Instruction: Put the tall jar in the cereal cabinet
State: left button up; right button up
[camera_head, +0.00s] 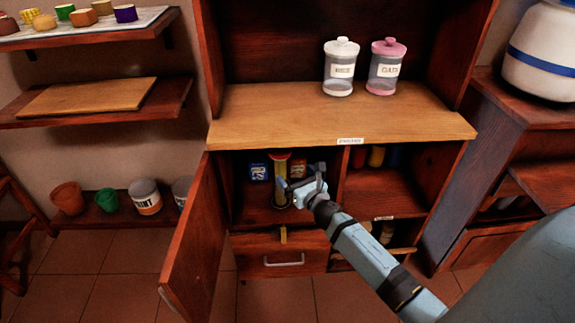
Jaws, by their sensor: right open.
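A tall, narrow jar (281,168) with a yellow and red top stands upright in the left compartment of the lower cabinet (240,213). That compartment's wooden door (197,240) is swung open to the left. My right gripper (297,187) is open at the right side of the jar, its fingers close to the jar's lower part. I cannot tell whether they touch it. The gripper partly hides the jar's lower part. My left gripper is not in view.
A white-lidded jar (341,68) and a pink-lidded jar (386,68) stand on the counter (270,115) above. A drawer (283,255) lies below, and a divider (338,188) bounds the compartment's right side.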

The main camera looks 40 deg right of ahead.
jog(key=s+a+r+m+y, duration=0.3)
jog(key=s+a+r+m, duration=0.2)
jog(key=s+a+m, duration=0.3)
jog(key=s+a+r+m+y, duration=0.4)
jog(key=s+a+r+m, duration=0.2)
jog(key=a+m, duration=0.6)
jog(key=s+a+r+m+y, duration=0.3)
jog(key=s+a+r+m, duration=0.2)
jog(key=s+a+m, duration=0.5)
jog(key=shift+s+r+m+y, duration=0.2)
jog(key=shift+r+m+y, duration=0.15)
jog(key=shift+m, duration=0.45)
